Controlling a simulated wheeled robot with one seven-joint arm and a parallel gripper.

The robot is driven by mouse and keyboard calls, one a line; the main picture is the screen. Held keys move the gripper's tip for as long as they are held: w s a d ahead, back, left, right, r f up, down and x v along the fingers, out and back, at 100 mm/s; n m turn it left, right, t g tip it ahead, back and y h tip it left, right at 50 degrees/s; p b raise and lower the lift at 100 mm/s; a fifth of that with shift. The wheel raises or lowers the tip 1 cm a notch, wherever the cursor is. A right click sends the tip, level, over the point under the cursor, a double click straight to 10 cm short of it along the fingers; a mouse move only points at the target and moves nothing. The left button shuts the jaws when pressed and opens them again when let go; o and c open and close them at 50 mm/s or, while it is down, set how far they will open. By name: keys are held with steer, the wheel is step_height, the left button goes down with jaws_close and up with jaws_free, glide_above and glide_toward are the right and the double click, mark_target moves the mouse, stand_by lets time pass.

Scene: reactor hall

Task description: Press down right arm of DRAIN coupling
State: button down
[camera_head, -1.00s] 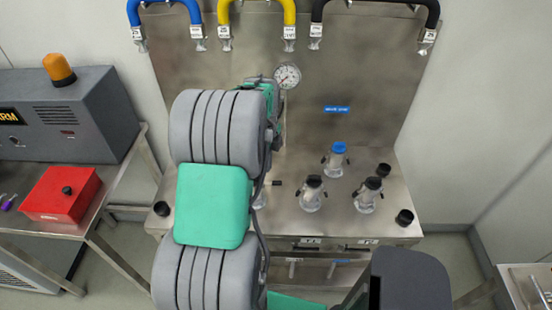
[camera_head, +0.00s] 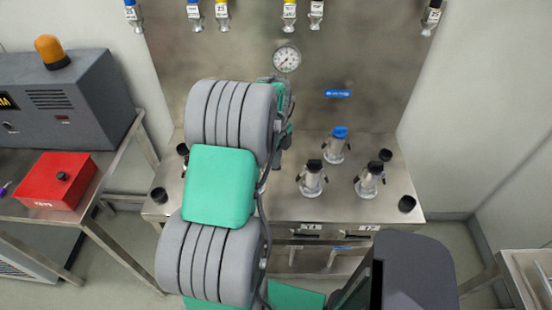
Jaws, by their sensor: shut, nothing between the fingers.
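Several metal couplings stand upright on the steel bench (camera_head: 290,208). One has a blue cap (camera_head: 337,145) at the back. Two have black caps, one at the middle (camera_head: 312,178) and one to its right (camera_head: 370,180). Each shows small side arms. I cannot read which one is DRAIN, and it may be hidden behind my arm. My arm reaches over the left part of the bench. Its green and grey links cover that area. My gripper fingers are hidden behind the arm.
Black sockets (camera_head: 406,204) stand at the bench's right. A red box (camera_head: 58,181) and grey alarm cabinet (camera_head: 60,105) are on the left table.

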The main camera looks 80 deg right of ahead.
steer(key=shift+f+b, duration=1)
steer(key=shift+f, duration=0.95)
steer(key=shift+w+f+b, duration=0.25)
steer(key=shift+f+b, duration=0.4)
steer(key=shift+f, duration=0.2)
steer(key=shift+s+d+r+p, duration=0.1)
steer(key=shift+s+r+p, duration=0.35)
steer(key=shift+s+r, duration=0.15)
step_height(320, 180, up, 6)
steer(key=p, duration=0.3)
steer(key=shift+p, duration=0.35)
